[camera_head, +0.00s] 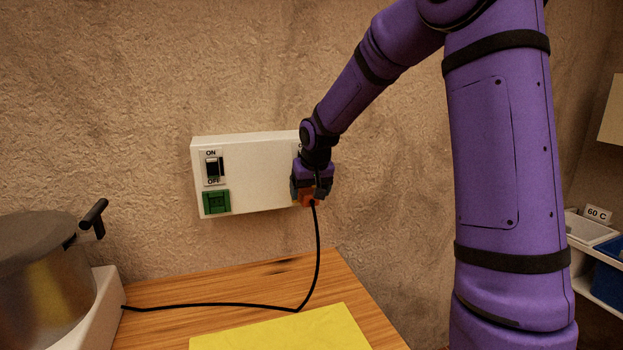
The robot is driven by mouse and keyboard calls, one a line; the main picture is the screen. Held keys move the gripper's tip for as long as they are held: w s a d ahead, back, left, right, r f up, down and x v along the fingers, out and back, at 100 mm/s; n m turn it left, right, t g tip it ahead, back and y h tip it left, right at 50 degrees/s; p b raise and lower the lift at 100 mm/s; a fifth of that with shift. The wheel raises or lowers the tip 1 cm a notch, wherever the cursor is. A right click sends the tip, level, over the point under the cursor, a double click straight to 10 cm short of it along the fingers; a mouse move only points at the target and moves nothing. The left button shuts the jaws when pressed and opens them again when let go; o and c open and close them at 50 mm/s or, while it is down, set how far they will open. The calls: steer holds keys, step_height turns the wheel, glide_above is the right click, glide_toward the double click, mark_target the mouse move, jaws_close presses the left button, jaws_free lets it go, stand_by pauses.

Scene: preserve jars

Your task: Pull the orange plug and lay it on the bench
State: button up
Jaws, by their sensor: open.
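The orange plug (308,202) is at the right end of the white wall box (255,172), with a black cord (318,245) hanging from it down to the bench. My gripper (311,192) is at the plug, its jaws open around or right beside it. The gripper hides most of the plug and whatever it sits in. The wooden bench (270,278) stands below the box, and a yellow sheet (285,332) lies on its front part.
A switch (214,167) marked ON and OFF and a green socket (216,202) are at the box's left end. A metal pot (40,280) stands on a white base at the left, where the cord ends. Shelves with bins (590,228) are at the far right.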

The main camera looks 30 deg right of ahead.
steer(key=shift+x, duration=1)
steer(key=c, duration=1.1)
steer(key=shift+s+a, duration=0.15)
steer(key=shift+s, duration=0.6)
steer(key=shift+s+a, duration=0.2)
steer(key=shift+s, duration=0.55)
steer(key=shift+s+a, duration=0.2)
steer(key=shift+s, duration=0.8)
steer(key=shift+s+a, duration=0.2)
steer(key=shift+s, duration=0.75)
